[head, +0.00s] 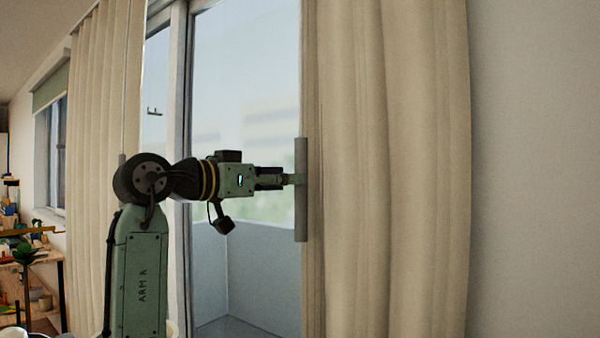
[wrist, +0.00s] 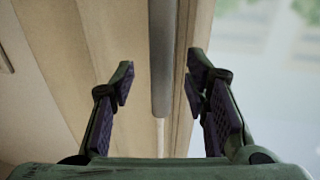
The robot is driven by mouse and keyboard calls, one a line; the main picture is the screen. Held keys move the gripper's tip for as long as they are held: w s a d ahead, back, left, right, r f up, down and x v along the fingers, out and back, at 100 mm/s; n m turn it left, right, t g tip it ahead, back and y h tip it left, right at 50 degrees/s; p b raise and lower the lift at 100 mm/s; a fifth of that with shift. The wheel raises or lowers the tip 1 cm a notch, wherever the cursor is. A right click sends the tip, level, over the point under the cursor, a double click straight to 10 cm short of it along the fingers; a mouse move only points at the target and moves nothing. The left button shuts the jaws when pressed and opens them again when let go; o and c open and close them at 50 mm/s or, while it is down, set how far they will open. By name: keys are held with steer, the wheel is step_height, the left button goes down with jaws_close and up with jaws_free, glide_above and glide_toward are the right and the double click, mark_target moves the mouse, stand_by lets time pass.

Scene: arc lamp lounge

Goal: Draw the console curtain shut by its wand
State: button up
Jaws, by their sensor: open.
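The right-hand beige curtain (head: 390,170) hangs gathered at the right side of a glass door. A grey upright bar, which looks like the wand's handle (head: 301,215), hangs at this curtain's left edge. My gripper (head: 294,179) reaches in from the left at the height of the bar's middle. In the wrist view my gripper (wrist: 161,80) is open, with the grey handle (wrist: 162,45) between and beyond its two fingers. I see a gap on each side of the handle. The curtain (wrist: 110,30) fills much of the wrist view.
A second beige curtain (head: 88,150) hangs to the left, with a thin pale rod (head: 125,70) near its edge. The glass door (head: 245,110) between the curtains is uncovered. A shelf with a plant (head: 25,254) stands at the far left. Bare wall (head: 535,170) lies right.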

steer(key=p+x, duration=0.1)
steer(key=x, duration=0.4)
steer(key=shift+w, duration=0.1)
steer(key=shift+c, duration=0.6)
jaws_close()
